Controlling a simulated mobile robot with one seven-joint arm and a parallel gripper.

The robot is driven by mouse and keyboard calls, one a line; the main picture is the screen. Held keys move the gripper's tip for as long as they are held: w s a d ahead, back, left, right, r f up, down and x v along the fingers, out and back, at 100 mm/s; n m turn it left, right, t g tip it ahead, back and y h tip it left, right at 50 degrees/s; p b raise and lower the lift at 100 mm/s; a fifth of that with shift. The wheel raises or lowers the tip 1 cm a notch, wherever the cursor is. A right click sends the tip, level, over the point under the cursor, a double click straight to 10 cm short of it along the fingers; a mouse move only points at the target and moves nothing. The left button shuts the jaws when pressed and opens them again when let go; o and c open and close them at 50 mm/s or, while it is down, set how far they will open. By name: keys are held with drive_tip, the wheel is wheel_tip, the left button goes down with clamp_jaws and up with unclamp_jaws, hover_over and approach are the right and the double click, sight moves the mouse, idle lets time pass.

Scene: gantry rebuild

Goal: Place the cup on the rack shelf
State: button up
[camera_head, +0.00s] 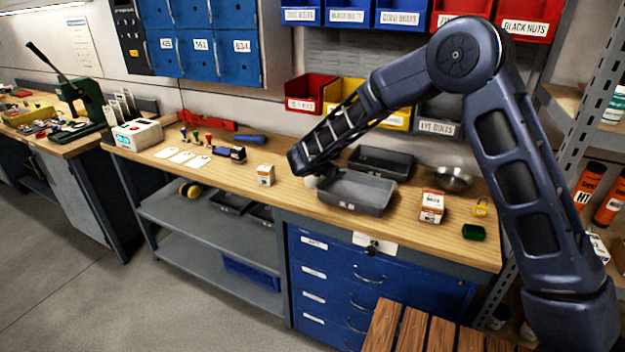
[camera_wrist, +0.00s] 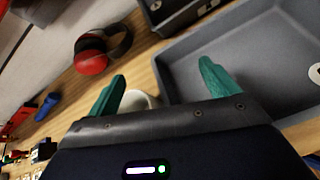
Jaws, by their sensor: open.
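The cup (camera_wrist: 138,100) is whitish and shows in the wrist view just beyond the gripper's body, close to the left finger. The gripper hides most of it. In the head view a small pale part of the cup (camera_head: 310,182) shows at the end of my arm, on the wooden bench left of a grey tray. My gripper (camera_wrist: 162,70) is open, its two green fingers spread apart; the cup lies between them, nearer the left one. I cannot tell whether they touch. The metal rack (camera_head: 578,105) with its shelves stands at the right edge of the head view.
A grey tray (camera_head: 352,205) lies right of the cup, with a darker tray (camera_head: 382,150) behind. Red ear muffs (camera_wrist: 92,62) lie beyond the fingers. A small box (camera_head: 265,175), a larger box (camera_head: 432,206) and a metal bowl (camera_head: 453,183) stand on the bench. Orange bottles (camera_head: 588,186) occupy the rack.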

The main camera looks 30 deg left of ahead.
sight(313, 177)
drive_tip(key=s+a+n+t+y, duration=0.2)
drive_tip(key=s+a+n+y, duration=0.1)
drive_tip(key=s+n+y, duration=0.5)
drive_tip(key=shift+n+g+h, duration=0.3)
drive_tip(key=shift+n+h, duration=0.1)
drive_tip(key=shift+h, duration=0.3)
drive_tip(key=x, duration=0.6)
drive_tip(key=shift+w+f, duration=0.1)
drive_tip(key=shift+f, duration=0.2)
drive_tip(key=shift+x, duration=2.75)
drive_tip(key=shift+f, duration=0.15)
drive_tip(key=c, duration=1.1)
drive_tip(key=shift+c, duration=0.2)
